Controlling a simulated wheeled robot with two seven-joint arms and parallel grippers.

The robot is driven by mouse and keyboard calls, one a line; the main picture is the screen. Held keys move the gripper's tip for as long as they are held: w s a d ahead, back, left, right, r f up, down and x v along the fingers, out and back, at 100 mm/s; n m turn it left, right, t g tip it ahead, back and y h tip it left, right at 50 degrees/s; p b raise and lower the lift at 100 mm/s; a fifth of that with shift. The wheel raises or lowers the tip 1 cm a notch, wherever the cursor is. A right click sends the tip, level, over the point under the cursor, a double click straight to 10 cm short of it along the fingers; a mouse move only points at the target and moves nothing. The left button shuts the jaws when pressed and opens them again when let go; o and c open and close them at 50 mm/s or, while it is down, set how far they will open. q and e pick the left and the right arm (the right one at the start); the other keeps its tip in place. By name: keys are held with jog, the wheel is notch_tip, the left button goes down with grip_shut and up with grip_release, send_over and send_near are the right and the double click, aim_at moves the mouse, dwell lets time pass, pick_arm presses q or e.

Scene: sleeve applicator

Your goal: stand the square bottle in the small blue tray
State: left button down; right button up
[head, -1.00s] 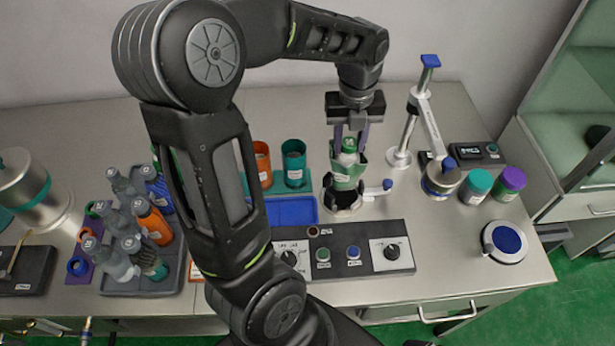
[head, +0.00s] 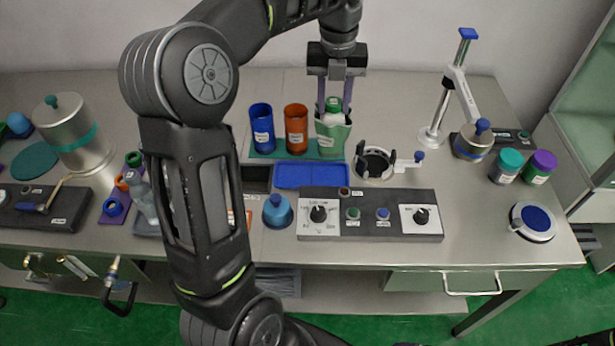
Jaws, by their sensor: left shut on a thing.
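My left gripper (head: 333,98) is shut on the square bottle (head: 334,104), which is upright with a green cap and a pale upper body. A green sleeve (head: 332,142) with a white label surrounds its lower part. I cannot tell it clearly from the green cup that stood at the end of the row. The small blue tray (head: 300,177) lies just in front of and left of the bottle, and looks empty. The sleeve applicator (head: 375,163), a round holder with dark jaws, stands empty to the right. My right gripper is not in view.
A blue cup (head: 261,128) and an orange cup (head: 297,130) stand left of the bottle. A control panel (head: 370,215) and a blue-topped knob (head: 278,211) are in front of the tray. A press stand (head: 460,85) and two capped jars are at right. My arm hides much of the left.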

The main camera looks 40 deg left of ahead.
aim_at(331, 137)
pick_arm(q)
jog(key=shift+f, duration=3.05)
jog(key=shift+f, duration=1.95)
jog(key=c, duration=1)
grip_release()
jog(key=shift+f, duration=0.1)
jog(key=shift+o, duration=0.2)
